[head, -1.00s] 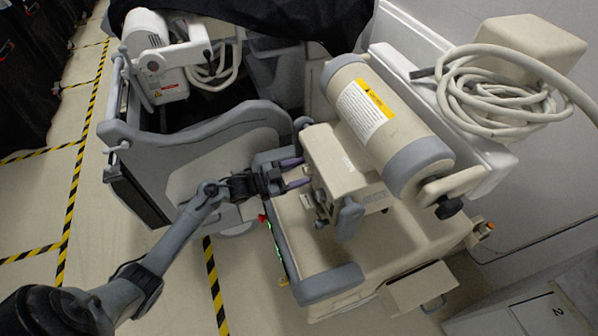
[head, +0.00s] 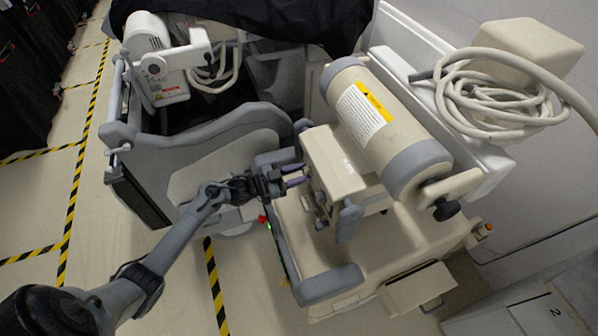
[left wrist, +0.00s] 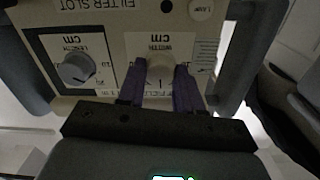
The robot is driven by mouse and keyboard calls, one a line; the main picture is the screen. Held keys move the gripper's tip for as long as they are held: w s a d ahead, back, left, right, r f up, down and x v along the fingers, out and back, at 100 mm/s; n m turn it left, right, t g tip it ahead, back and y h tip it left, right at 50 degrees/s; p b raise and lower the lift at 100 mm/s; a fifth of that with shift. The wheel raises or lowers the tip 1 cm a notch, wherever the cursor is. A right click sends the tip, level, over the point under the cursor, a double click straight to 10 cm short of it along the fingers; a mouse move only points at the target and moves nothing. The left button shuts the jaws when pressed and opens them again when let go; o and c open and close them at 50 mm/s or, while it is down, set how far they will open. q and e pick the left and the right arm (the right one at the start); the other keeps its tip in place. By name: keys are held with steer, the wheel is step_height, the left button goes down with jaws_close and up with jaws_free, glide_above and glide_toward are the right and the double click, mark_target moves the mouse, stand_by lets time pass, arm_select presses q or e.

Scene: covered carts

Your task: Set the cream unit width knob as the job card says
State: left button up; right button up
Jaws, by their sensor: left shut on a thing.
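The cream unit's boxy head (head: 338,165) sits below its large cylinder, and its front panel (left wrist: 205,62) shows in the left wrist view. The width knob (left wrist: 160,75) is a pale cream dial under the upside-down label "WIDTH CM". My left gripper (left wrist: 160,82) has its two purple fingers on either side of the knob, shut on it. In the head view this gripper (head: 296,175) reaches the panel from the left. The fingers hide part of the dial's scale, and I cannot read the setting. No job card is legible in either view.
A grey length knob (left wrist: 76,69) sits on a dark-framed plate beside the width knob. Grey handles flank the panel. A second, grey-white unit (head: 158,60) stands on the cart behind, partly under a black cover (head: 290,22). Coiled cable (head: 490,95) hangs at right.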

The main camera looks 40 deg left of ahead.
arm_select(q)
steer(key=n+p, duration=0.3)
steer(key=shift+r, duration=0.15)
steer(key=shift+n+p, duration=0.5)
steer(key=shift+n, duration=0.4)
steer(key=o, duration=1)
steer(key=shift+o, duration=0.2)
steer(key=shift+s, duration=0.1)
steer(key=v, duration=1)
steer(key=shift+s+a+p, duration=0.15)
steer(key=shift+s+p, duration=0.15)
